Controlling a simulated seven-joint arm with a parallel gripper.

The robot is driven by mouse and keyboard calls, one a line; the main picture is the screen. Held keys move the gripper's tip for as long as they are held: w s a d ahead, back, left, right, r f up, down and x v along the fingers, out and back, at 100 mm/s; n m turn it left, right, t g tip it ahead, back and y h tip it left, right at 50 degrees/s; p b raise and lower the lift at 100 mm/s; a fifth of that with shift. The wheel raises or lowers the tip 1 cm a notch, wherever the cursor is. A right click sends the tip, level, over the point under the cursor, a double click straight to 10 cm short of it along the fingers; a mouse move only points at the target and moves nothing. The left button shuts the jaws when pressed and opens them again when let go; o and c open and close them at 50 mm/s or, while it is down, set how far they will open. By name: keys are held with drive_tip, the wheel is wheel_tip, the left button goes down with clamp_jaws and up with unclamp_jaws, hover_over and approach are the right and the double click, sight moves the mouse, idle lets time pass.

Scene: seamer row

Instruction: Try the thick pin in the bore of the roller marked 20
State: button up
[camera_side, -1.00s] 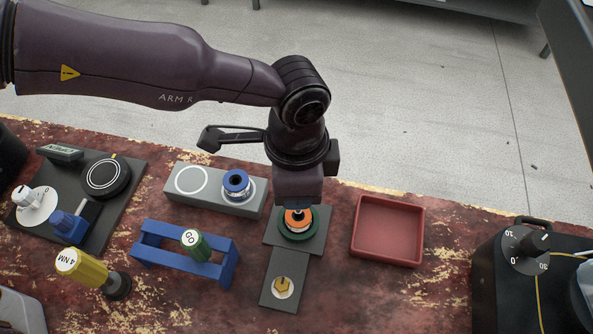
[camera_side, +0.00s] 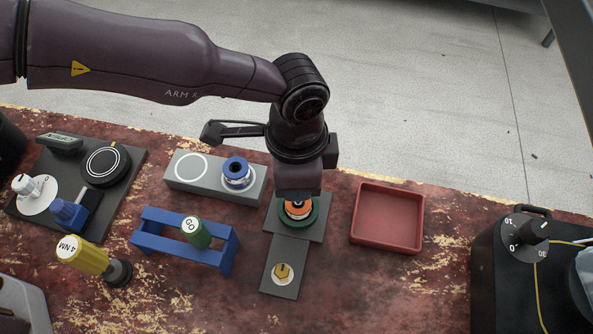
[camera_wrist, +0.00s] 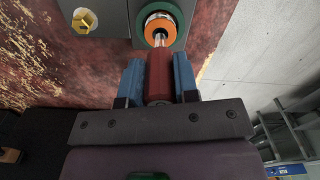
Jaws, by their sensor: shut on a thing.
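My gripper (camera_side: 298,194) points down over the orange-topped roller (camera_side: 298,209). In the wrist view its two blue fingers (camera_wrist: 159,78) are shut on the red handle of a pin (camera_wrist: 159,70). The pin's short silver end meets the bore of the orange-faced roller (camera_wrist: 150,24). I cannot tell how far inside it is. The roller stands in a green ring (camera_side: 315,214) on a dark grey plate (camera_side: 272,250). My gripper hides the pin in the side view. No number is readable on the roller.
A green GO pin (camera_side: 195,232) stands in a blue rack (camera_side: 155,238). A blue roller (camera_side: 237,173) sits on a grey block (camera_side: 208,187). A gold hex piece (camera_side: 283,271) is on the plate's front. A red tray (camera_side: 372,240), empty, lies right.

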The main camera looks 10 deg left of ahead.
drive_tip(key=shift+f, duration=0.4)
idle(0.8)
drive_tip(key=shift+r, duration=0.1)
drive_tip(key=shift+r, duration=2.5)
